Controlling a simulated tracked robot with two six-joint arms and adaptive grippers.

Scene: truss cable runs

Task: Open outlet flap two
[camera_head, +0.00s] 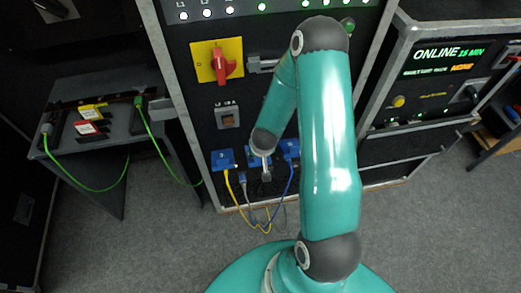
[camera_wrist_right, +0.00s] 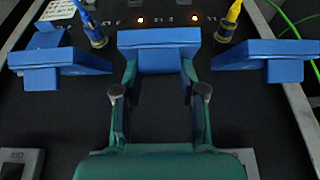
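Three blue outlets sit in a row low on the black cabinet. The middle outlet (camera_head: 254,155) is partly hidden behind my right gripper (camera_head: 265,168). The left outlet (camera_head: 222,158) holds a yellow cable, the right outlet (camera_head: 290,147) a blue one. My left gripper is not in view.
A yellow plug (camera_wrist_right: 229,22) and a blue plug (camera_wrist_right: 92,26) flank the middle flap. A grey cable (camera_head: 243,182) hangs beside the yellow one. Above are a small square switch (camera_head: 228,117) and a red rotary switch (camera_head: 222,65). A side shelf (camera_head: 105,115) stands left.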

